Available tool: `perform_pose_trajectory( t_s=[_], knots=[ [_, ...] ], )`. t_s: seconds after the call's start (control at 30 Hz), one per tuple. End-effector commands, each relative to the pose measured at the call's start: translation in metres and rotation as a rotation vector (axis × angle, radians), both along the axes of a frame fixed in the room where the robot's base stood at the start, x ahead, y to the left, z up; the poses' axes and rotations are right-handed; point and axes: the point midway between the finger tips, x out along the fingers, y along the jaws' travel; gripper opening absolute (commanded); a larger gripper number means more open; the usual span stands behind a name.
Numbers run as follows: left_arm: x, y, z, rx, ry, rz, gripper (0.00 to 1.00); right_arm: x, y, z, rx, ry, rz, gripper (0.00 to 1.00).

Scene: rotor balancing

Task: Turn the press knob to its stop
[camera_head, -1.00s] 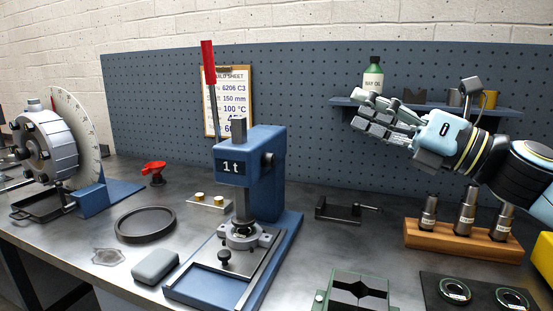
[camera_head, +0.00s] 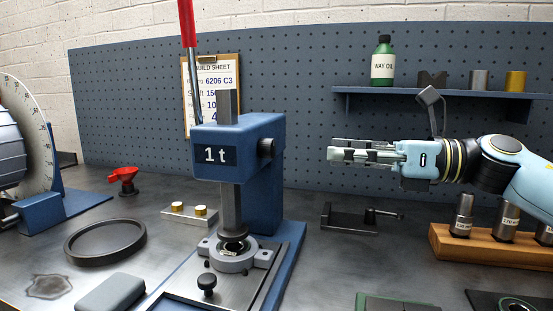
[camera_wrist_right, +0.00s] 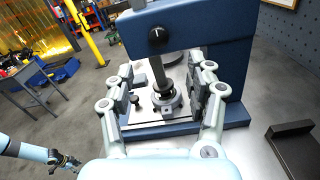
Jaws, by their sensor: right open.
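The blue arbor press (camera_head: 240,135) with a "1t" label stands on the bench. A round black knob (camera_head: 267,148) sits on the right side of its head. In the right wrist view the knob (camera_wrist_right: 158,40) shows face-on with a white pointer mark. My right gripper (camera_head: 332,153) is open and empty, pointing left toward the knob at about its height, with a clear gap between. In the right wrist view its fingers (camera_wrist_right: 165,82) are spread, with the knob beyond and above. A light-blue arm with a dark gripper (camera_wrist_right: 65,161), likely my left, shows small at lower left.
The red press lever (camera_head: 188,25) rises above the head. A bearing (camera_head: 233,248) sits under the ram, with a small black knob (camera_head: 207,284) in front. A wooden block (camera_head: 480,245) with metal sleeves stands below my right arm. A shelf (camera_head: 440,94) is above it.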

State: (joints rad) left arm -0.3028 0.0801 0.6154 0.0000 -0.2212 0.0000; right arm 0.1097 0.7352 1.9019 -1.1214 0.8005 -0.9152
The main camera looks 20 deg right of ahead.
Motion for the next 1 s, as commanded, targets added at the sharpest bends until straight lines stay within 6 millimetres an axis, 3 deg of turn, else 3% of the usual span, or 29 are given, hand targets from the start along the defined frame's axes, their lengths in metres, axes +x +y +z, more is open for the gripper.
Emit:
perform_pose_trajectory(
  t_s=[0.6, 1.0],
  knots=[
    [0.009, 0.000, 0.023, 0.000, -0.016, 0.000, 0.46, 0.053, 0.078, 0.004, 0.005, -0.001, -0.001, 0.55],
    [0.009, 0.000, 0.024, 0.000, -0.016, -0.001, 0.46, 0.059, 0.087, 0.002, 0.001, 0.000, -0.001, 0.55]
  ],
)
